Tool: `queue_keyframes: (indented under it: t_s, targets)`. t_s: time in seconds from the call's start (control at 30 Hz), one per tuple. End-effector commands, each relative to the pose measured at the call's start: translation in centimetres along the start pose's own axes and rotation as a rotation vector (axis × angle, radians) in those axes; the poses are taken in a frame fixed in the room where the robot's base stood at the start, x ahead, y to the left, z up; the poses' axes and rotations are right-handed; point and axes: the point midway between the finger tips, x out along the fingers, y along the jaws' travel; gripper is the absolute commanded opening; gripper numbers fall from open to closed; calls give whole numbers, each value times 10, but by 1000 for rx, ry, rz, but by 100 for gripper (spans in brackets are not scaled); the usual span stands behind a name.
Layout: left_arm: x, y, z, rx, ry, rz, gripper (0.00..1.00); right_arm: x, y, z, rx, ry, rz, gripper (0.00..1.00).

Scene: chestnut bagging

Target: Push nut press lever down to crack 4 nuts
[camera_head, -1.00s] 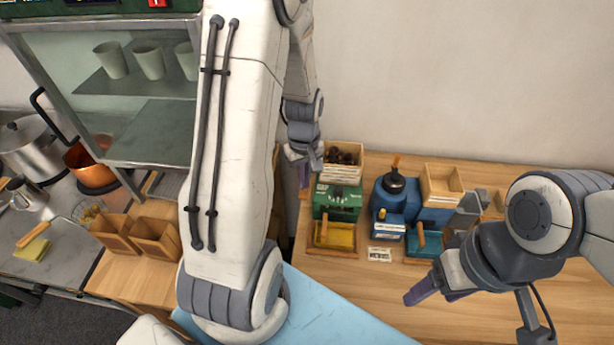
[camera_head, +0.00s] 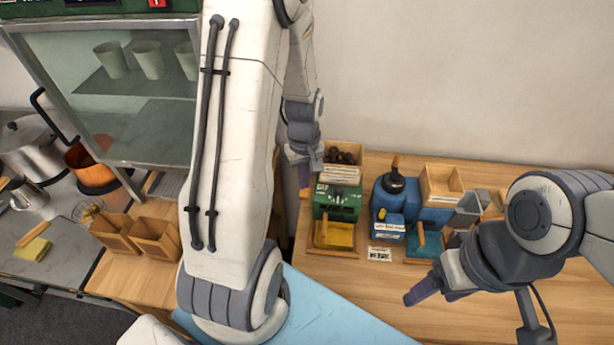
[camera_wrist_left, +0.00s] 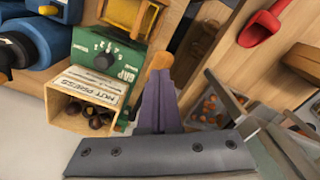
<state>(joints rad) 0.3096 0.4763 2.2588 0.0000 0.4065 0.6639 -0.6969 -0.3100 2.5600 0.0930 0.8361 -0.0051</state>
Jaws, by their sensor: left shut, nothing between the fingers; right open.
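The green nut press (camera_head: 337,201) stands on the wooden table, with a yellow tray (camera_head: 334,236) at its front. A wooden box of dark nuts (camera_head: 343,149) sits at its back; its nut press label shows in the left wrist view (camera_wrist_left: 92,86). My left gripper (camera_head: 303,172) is shut and empty, beside the press's left side. In the left wrist view its purple fingers (camera_wrist_left: 158,105) point at a wooden lever handle (camera_wrist_left: 160,61), close to or touching it; contact is unclear. My right gripper (camera_head: 436,292) is open and empty over the table's front right.
A blue machine (camera_head: 428,213) with a black-topped part and a wooden box (camera_head: 440,182) stands right of the press. Two wooden bins (camera_head: 155,238) stand at the left. A red scoop (camera_wrist_left: 262,25) shows in the left wrist view. My left arm hides part of the middle.

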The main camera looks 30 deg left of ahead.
Motion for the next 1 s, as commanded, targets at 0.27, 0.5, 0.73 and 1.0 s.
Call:
queue_keyframes:
  t_s: [0.27, 0.5, 0.73, 1.0]
  targets:
    - [6, 0, 0, 0, 0, 0, 0, 4, 0, 0, 0, 0, 0, 68]
    - [23, 0, 0, 0, 0, 0, 0, 18, 1, 1, 0, 0, 0, 68]
    - [22, 0, 0, 0, 1, 0, 0, 16, 1, 1, 0, 0, 0, 68]
    - [32, 0, 0, 0, 0, 0, 0, 25, 2, 1, 0, 0, 0, 68]
